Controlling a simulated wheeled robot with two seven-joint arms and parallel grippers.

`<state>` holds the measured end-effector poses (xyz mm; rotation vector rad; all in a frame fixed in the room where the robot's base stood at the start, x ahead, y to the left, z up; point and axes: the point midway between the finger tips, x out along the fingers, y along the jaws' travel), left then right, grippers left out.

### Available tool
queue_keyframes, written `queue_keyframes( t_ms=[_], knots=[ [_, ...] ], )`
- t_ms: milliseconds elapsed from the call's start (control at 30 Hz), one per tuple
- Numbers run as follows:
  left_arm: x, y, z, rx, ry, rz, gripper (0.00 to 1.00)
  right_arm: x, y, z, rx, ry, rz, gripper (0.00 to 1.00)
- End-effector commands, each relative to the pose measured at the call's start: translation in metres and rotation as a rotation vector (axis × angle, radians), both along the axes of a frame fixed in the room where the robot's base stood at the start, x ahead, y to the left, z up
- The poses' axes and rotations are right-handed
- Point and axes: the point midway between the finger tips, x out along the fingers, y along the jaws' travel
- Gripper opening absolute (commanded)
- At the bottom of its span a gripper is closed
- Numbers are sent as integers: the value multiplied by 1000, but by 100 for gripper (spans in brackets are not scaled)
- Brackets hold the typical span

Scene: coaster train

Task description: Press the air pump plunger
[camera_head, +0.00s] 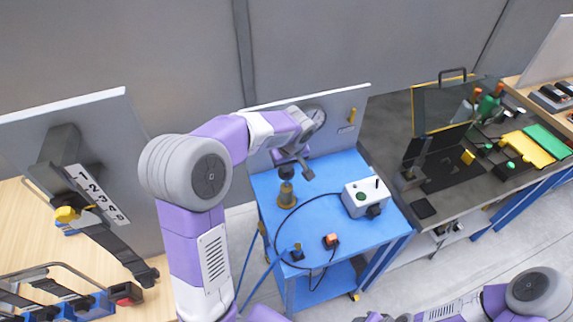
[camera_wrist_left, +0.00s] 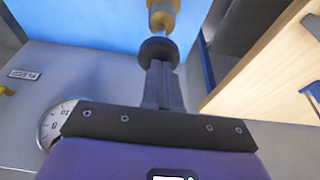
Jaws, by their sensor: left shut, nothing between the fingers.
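The air pump (camera_head: 287,197) is a brass-coloured upright cylinder with a dark round plunger knob (camera_head: 286,172) on top. It stands at the left part of the blue table (camera_head: 335,168). In the wrist view the black knob (camera_wrist_left: 158,50) and the pump's yellow-brass body (camera_wrist_left: 163,18) are straight ahead of the fingers. My left gripper (camera_wrist_left: 161,68) is shut and empty, its fingertips right at the knob. I cannot tell whether they touch it. In the head view the left gripper is over the pump. My right gripper is not in view; only part of its arm shows at lower right.
A white control box (camera_head: 366,198) with a green button stands on the table's right side, with a black cable. An orange switch (camera_head: 331,240) sits at the front. A panel with a round gauge (camera_wrist_left: 55,124) stands behind. A wooden bench (camera_head: 20,235) is left.

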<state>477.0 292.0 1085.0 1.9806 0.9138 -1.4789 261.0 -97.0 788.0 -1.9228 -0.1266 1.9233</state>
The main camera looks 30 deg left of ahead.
Motion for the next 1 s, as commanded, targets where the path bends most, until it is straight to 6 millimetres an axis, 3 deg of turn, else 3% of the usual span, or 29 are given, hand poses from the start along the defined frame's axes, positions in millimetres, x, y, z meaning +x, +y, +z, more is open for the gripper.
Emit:
queue_keyframes(
  t_ms=[300, 733, 1000],
  knots=[
    [0, 0, -4, 0, 0, 0, 0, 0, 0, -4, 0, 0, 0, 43],
    [-1, -1, -56, -2, 5, 1, 0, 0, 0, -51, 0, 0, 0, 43],
    [-2, -1, -61, -2, 11, 1, 0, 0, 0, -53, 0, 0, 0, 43]
  ],
)
